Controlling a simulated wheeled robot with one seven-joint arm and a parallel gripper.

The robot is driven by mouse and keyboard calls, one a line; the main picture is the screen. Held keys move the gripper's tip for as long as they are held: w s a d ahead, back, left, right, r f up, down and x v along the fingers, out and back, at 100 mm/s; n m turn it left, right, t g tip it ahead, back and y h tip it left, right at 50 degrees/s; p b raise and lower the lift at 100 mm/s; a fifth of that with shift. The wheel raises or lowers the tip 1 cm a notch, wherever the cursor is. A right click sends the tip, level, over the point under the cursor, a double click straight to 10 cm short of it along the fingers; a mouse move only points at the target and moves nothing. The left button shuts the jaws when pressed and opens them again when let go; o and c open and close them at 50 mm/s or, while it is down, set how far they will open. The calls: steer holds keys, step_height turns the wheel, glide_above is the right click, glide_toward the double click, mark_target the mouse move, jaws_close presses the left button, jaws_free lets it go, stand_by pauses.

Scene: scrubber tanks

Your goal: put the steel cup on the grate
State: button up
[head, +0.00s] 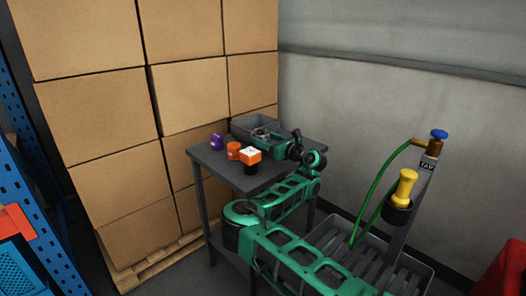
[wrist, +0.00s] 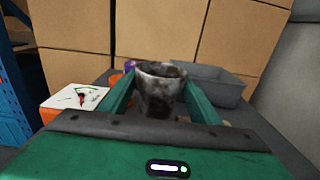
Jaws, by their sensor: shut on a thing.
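The steel cup (wrist: 160,92) is grey with dark smudges and sits upright between the two green fingers of my gripper (wrist: 158,88) in the wrist view. My gripper is shut on it. In the head view my gripper (head: 270,137) is over the dark table, and the cup (head: 261,132) shows only in small part there, mostly hidden by the fingers. The grate (head: 372,262) is a dark slatted one in a low basin under the tap, at the lower right, well apart from my gripper.
The table (head: 205,157) also holds a grey bin (head: 243,125), a purple item (head: 217,141), an orange item (head: 233,150) and an orange-and-white dial box (head: 250,155). A tap post (head: 413,200) with a green hose (head: 376,200) and a yellow-handled thing (head: 405,187) stands by the grate.

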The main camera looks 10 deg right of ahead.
steer(key=shift+f, duration=2.35)
steer(key=o, duration=1)
